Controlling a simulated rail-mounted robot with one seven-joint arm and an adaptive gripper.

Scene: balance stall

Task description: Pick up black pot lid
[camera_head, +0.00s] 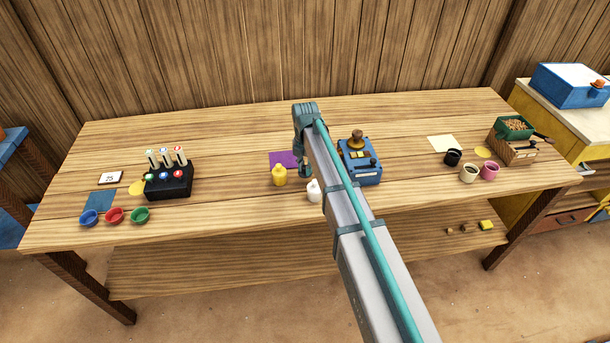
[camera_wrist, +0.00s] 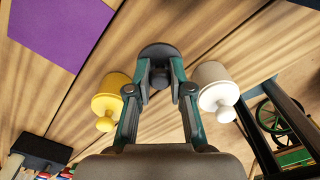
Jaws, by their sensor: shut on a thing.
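My gripper (camera_wrist: 160,80) points down over the table and is shut on the knob of the black pot lid (camera_wrist: 160,50), a dark round piece between its fingertips in the wrist view. I cannot tell whether the lid is still on a pot or clear of it. My gripper (camera_head: 304,172) also shows in the head view, between a yellow pot (camera_head: 280,176) and a white pot (camera_head: 314,191). In the wrist view the yellow pot (camera_wrist: 112,95) is left of the fingers and the white pot (camera_wrist: 217,92) right, both with knobbed lids.
A purple mat (camera_head: 283,158) lies behind the yellow pot. A blue device (camera_head: 362,172) stands right of my arm. A black rack (camera_head: 170,180) and coloured bowls (camera_head: 115,215) are on the left. Several cups (camera_head: 469,173) and a wooden box (camera_head: 512,152) are on the right.

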